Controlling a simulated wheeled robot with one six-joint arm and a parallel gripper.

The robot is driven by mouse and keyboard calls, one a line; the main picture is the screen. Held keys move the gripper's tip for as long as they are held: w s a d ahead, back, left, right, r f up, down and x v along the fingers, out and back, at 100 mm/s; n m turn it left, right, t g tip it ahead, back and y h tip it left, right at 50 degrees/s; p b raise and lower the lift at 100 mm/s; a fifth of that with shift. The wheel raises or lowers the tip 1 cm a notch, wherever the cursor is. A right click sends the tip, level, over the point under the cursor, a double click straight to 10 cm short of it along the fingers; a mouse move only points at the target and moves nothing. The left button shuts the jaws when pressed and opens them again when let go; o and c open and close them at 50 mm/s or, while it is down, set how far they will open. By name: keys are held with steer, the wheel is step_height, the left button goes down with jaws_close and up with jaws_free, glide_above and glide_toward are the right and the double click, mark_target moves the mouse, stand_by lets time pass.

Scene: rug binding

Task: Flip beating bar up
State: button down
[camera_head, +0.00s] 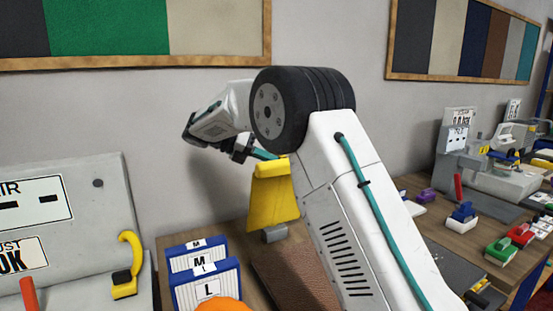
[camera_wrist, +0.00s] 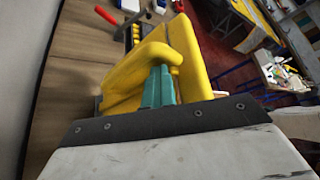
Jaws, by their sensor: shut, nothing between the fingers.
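A yellow bar, which I take to be the beating bar (camera_head: 273,200), stands upright, slightly tilted, above the brown bench in the head view. In the wrist view the yellow bar (camera_wrist: 130,80) fills the middle, with a rounded arm curving over toward my gripper. My gripper (camera_head: 264,154) is at the bar's top edge in the head view. In the wrist view its teal fingertips (camera_wrist: 158,85) are together, right beside the rounded yellow arm. They hold nothing. I cannot tell whether they touch it. My arm hides the bar's right side in the head view.
A grey machine (camera_head: 70,220) with a yellow handle (camera_head: 128,268) stands at left. Blue-framed M and L boxes (camera_head: 205,280) sit low in the middle. A bench at right holds another machine (camera_head: 480,170) and several coloured blocks. A grey wall rises behind.

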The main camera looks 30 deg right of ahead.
mark_target(277, 166)
steer(key=s+r, duration=0.1)
steer(key=s, duration=0.4)
steer(key=s+a+r, duration=0.1)
steer(key=s, duration=0.2)
steer(key=shift+s+a+r, duration=0.1)
steer(key=shift+s+r, duration=0.05)
steer(key=shift+r, duration=0.15)
steer(key=s+m+t+y, duration=0.2)
steer(key=s+m+y, duration=0.6)
steer(key=s, duration=1.2)
steer(key=s+a+f+m+t+y, duration=0.2)
steer(key=s+a+f+m, duration=0.1)
steer(key=s+f+m, duration=0.2)
steer(key=s+a+f+m+t+y, duration=0.2)
steer(key=s+a+f+m, duration=0.1)
steer(key=s+m, duration=0.6)
steer(key=shift+s+f, duration=0.85)
